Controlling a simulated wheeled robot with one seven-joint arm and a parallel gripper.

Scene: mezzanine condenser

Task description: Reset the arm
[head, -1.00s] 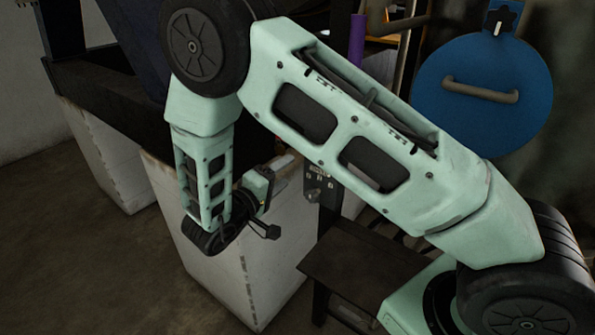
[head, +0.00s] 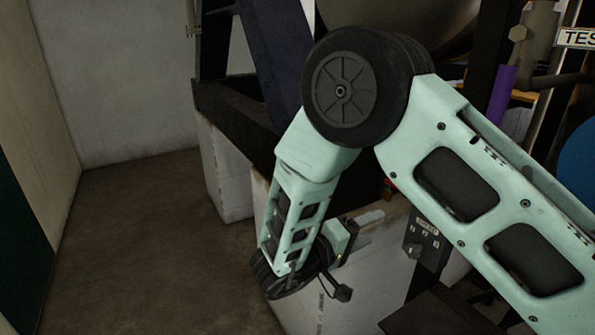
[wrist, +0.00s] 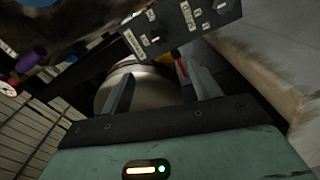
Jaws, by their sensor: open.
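My gripper (wrist: 163,88) is open and empty in the wrist view, its two grey fingers apart. In the head view my gripper (head: 368,218) is small and partly hidden behind my wrist. My pale green arm is bent, with the elbow high and the forearm hanging down in front of a white block (head: 350,285). A dark panel with switches and labels (wrist: 182,24) is just beyond the fingers in the wrist view. The same panel (head: 426,240) is right of the gripper in the head view.
A dark frame (head: 230,110) stands on white blocks behind my arm. A purple cylinder (head: 502,95) and part of a blue disc (head: 581,165) are at right. A dark bench top (head: 425,312) is low at right. The floor (head: 130,250) at left is clear.

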